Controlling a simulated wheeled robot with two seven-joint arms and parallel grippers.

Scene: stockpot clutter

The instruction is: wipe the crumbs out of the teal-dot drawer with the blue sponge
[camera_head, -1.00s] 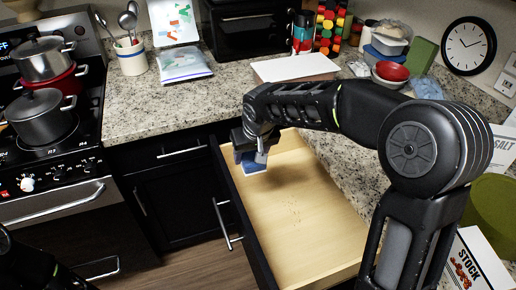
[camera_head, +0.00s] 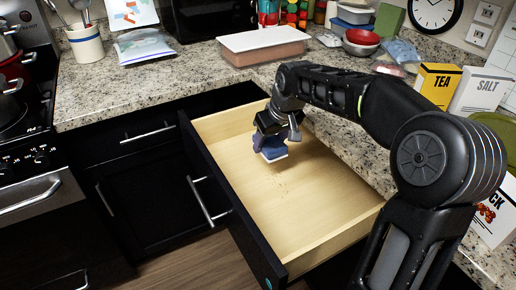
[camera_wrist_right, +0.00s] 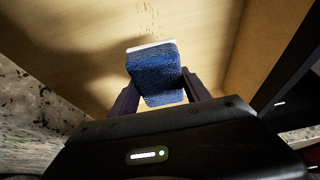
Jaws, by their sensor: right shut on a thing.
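The open drawer (camera_head: 318,211) is pale wood inside with a black front, and a small teal mark (camera_head: 268,283) shows near the front's lower end. Faint brown crumbs (camera_head: 281,183) lie on its floor; they also show in the right wrist view (camera_wrist_right: 149,14). My right gripper (camera_head: 273,142) is inside the drawer's outline, toward its far end, shut on the blue sponge (camera_head: 273,156). The sponge has a pale face turned down, and the wrist view shows its blue side (camera_wrist_right: 155,76) between the fingers. Whether it touches the floor I cannot tell. My left gripper is out of view.
The granite counter (camera_head: 140,90) runs behind and right of the drawer. A lidded container (camera_head: 263,50), stacked bowls (camera_head: 361,40), a tea box (camera_head: 437,84) and a salt box (camera_head: 478,92) stand on it. The stove (camera_head: 30,150) is at left.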

